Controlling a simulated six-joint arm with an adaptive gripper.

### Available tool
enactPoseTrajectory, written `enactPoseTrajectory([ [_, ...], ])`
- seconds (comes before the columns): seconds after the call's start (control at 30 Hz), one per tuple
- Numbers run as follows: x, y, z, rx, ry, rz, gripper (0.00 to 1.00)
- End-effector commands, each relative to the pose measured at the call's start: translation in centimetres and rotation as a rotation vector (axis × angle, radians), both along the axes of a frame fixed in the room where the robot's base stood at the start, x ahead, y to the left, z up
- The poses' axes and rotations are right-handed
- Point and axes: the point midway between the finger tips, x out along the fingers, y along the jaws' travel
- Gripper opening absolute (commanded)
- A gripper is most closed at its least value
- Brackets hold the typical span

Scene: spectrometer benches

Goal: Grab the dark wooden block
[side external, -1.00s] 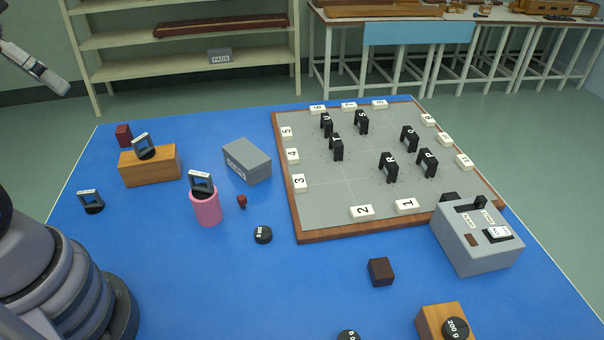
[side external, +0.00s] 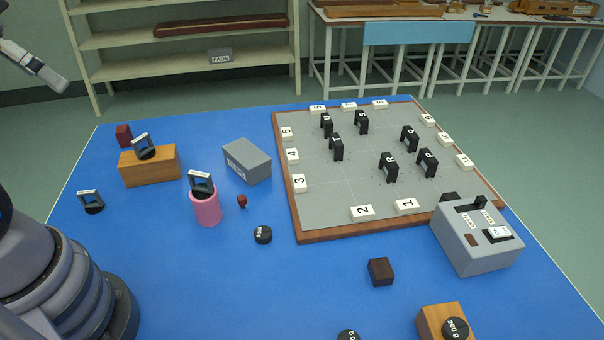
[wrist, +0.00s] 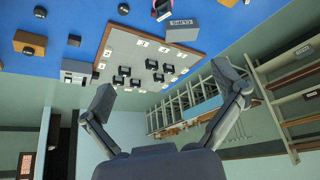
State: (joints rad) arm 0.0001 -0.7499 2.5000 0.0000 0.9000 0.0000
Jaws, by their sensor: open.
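The dark wooden block (side external: 380,271) is a small dark brown cube. It lies on the blue table top in front of the grey optical board, left of the grey switch box. In the wrist view the dark wooden block (wrist: 74,40) is small and distant, at the upper left. My gripper (wrist: 166,90) shows in the wrist view with its two fingers spread wide and nothing between them. It is well away from the block.
A lighter wooden block (side external: 429,322) with a 200 g weight (side external: 455,328) stands to the block's lower right. The switch box (side external: 478,240) is to its upper right. The board (side external: 350,195) carries several black mounts. The blue table (side external: 300,290) is clear left of the block.

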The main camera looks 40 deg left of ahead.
Motion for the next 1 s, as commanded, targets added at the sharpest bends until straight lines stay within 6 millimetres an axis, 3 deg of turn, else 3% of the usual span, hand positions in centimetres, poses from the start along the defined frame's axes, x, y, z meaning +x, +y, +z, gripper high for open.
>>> enactPoseTrajectory([
  [0.23,0.1,-0.1,0.0,-0.006,0.006,0.0,0.95],
  [0.37,0.9,-1.6,-0.8,-0.084,0.085,0.0,0.95],
  [0.47,2.3,-4.3,-1.9,-0.224,0.222,0.013,0.95],
  [0.77,8.2,-15.3,-5.9,-0.748,0.728,0.193,0.95],
  [0.87,10.8,-18.7,-7.7,-0.906,0.872,0.302,0.95],
  [1.0,14.8,-22.6,-11.7,-1.11,1.037,0.504,0.95],
])
